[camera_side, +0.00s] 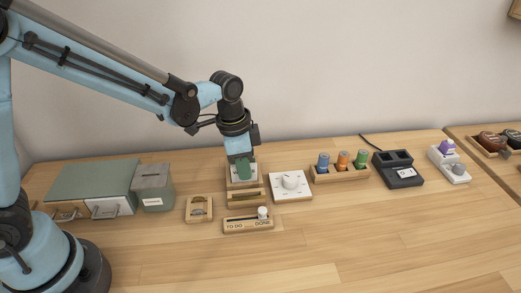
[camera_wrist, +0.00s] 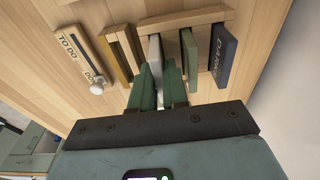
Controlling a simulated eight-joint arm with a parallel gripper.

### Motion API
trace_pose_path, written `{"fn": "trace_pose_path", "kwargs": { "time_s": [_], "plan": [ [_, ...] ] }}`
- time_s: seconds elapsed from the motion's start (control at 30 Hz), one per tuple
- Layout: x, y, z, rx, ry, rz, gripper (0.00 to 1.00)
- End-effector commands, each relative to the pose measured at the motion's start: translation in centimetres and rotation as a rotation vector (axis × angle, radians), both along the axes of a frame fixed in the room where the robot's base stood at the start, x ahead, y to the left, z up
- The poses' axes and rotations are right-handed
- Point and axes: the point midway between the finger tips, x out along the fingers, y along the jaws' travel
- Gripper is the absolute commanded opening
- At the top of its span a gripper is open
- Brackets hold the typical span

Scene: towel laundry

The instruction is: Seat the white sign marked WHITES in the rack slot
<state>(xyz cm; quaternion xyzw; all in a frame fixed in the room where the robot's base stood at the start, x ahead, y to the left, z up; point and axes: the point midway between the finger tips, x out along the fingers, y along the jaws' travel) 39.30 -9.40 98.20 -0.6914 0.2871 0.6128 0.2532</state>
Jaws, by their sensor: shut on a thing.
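The white sign stands at the rack (camera_wrist: 185,19), between a brown-yellow sign (camera_wrist: 119,57) and a green sign (camera_wrist: 190,50). A dark blue sign with pale lettering (camera_wrist: 224,50) is beyond the green one. Whether the white sign's lower edge is down in a slot cannot be told.
A TO DO/DONE slider board (camera_side: 248,224) lies in front of the rack. A white dial plate (camera_side: 291,187) is close on the right, a small wooden holder (camera_side: 199,209) on the left. A spool stand (camera_side: 341,175) is farther right. The front table is clear.

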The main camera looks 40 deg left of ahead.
Motion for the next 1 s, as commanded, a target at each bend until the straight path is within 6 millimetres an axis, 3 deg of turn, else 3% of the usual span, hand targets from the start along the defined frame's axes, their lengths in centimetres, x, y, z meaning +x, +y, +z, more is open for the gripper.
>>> {"fn": "trace_pose_path", "kwargs": {
  "time_s": [0.67, 0.7, 0.87, 1.0],
  "plan": [
    [0.01, 0.0, -0.83, 0.0, 0.0, 0.0, 0.0],
    [0.01, 0.0, -0.81, 0.0, 0.0, 0.0, 0.19],
    [0.01, 0.0, -0.81, 0.0, 0.0, 0.0, 0.43],
    [0.01, 0.0, -0.81, 0.0, 0.0, 0.0, 0.44]
  ]
}}
